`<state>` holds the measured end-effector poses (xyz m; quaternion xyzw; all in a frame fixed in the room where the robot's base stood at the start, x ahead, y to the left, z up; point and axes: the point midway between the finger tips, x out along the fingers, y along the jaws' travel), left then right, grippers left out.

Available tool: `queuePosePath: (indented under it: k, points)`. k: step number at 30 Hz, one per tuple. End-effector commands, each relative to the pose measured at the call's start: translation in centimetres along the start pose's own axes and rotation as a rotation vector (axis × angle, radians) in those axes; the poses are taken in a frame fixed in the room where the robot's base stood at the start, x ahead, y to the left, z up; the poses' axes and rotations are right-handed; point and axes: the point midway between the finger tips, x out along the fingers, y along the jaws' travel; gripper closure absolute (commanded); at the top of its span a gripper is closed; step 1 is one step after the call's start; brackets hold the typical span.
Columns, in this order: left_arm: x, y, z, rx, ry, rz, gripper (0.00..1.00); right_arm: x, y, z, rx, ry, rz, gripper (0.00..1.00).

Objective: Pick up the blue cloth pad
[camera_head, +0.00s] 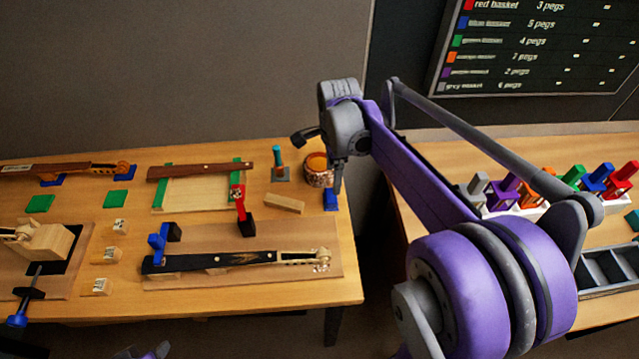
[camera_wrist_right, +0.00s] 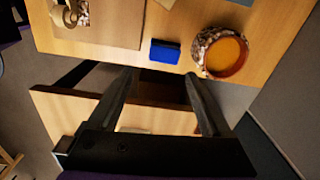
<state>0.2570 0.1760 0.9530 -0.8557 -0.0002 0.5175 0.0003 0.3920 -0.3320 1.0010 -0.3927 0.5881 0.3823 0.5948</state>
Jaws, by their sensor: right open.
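A small blue pad (camera_head: 330,199) lies near the right edge of the left table, just in front of an orange-topped jar. It also shows in the right wrist view (camera_wrist_right: 165,52), close to the table edge and beyond my fingertips. My right gripper (camera_head: 320,162) is above that table corner, near the jar and the pad. In the wrist view its two fingers (camera_wrist_right: 160,78) are spread with nothing between them, apart from the pad. Only a dark and purple bit of my left arm shows at the bottom edge of the head view; its jaws cannot be made out.
The jar (camera_head: 318,169) stands right beside the pad, with a teal-handled tool (camera_head: 280,165) to its left. A wooden block (camera_head: 284,203) and a clamped violin neck (camera_head: 240,261) lie nearby. Green pads (camera_head: 115,199) lie farther left. A gap separates the tables; the right one holds coloured pegs.

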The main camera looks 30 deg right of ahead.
Motion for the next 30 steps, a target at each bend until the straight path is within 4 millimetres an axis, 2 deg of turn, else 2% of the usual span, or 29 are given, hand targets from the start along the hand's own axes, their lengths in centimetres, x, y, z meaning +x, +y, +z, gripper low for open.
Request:
queuePosePath:
  k: [5, 12, 20, 27, 30]
  points:
    - [0.0, 0.0, 0.1, 0.0, 0.0, 0.0, 0.5, 0.7, -0.9, -0.8, 0.108, 0.002, 0.024, 0.18]
    - [0.3, 0.0, 0.4, 0.0, -0.003, 0.0, 0.5, 4.5, -0.8, -0.7, 0.108, 0.002, 0.023, 0.18]
    - [0.3, 0.0, 0.3, 0.0, -0.003, 0.0, 0.5, 6.6, -0.8, -0.5, 0.105, 0.002, 0.022, 0.18]
    - [0.2, 0.0, 0.3, 0.0, -0.002, 0.0, 0.5, 10.1, -0.9, 0.0, 0.106, 0.002, 0.022, 0.18]
    - [0.3, 0.0, 0.3, 0.0, -0.003, 0.0, 0.5, 10.8, -0.9, 0.0, 0.106, 0.002, 0.022, 0.18]
